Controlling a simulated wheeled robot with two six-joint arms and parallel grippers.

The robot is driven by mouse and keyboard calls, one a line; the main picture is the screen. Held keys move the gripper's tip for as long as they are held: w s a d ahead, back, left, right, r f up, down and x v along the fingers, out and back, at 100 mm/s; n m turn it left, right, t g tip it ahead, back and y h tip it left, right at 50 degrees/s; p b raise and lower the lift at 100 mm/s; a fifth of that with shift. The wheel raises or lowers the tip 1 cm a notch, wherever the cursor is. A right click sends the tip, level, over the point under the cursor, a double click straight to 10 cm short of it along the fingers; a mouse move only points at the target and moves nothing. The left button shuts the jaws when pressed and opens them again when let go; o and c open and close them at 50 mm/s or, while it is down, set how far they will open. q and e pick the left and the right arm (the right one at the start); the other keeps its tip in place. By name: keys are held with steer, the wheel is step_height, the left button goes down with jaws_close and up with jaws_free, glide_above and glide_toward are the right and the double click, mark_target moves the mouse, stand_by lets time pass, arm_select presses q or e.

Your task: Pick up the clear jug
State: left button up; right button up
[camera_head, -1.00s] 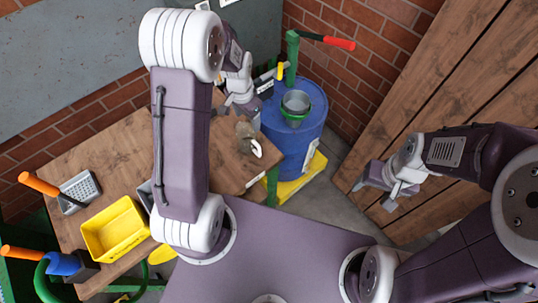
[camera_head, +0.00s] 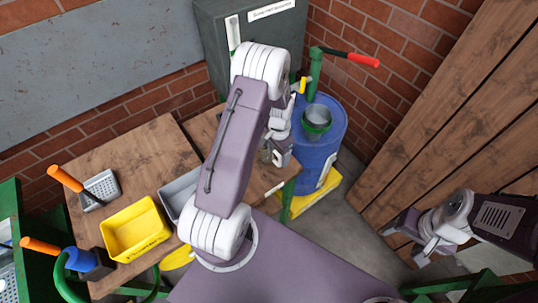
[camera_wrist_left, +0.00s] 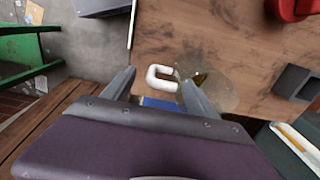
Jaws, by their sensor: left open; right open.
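The clear jug (camera_wrist_left: 215,88) stands on the wooden table in the left wrist view, see-through, with a white handle (camera_wrist_left: 160,77). In the head view the jug is mostly hidden by my left arm; its white handle (camera_head: 283,158) shows near the table's right end. My left gripper (camera_wrist_left: 158,78) is open, with its fingertips on either side of the handle in the picture. Whether they touch it I cannot tell. My left gripper (camera_head: 278,145) also shows in the head view, partly hidden. My right gripper (camera_head: 403,240) is open and empty at the right, away from the table.
A yellow bin (camera_head: 137,230), a grey bin (camera_head: 177,193) and a grater (camera_head: 102,187) are on the table's left part. A dark block (camera_wrist_left: 297,82) lies beyond the jug.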

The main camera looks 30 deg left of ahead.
mark_target(277, 163)
arm_select(q)
step_height(277, 163, down, 5)
steer(key=shift+w+f+p, duration=0.1)
steer(key=shift+f+p, duration=0.05)
steer(key=shift+p, duration=0.3)
jaws_close()
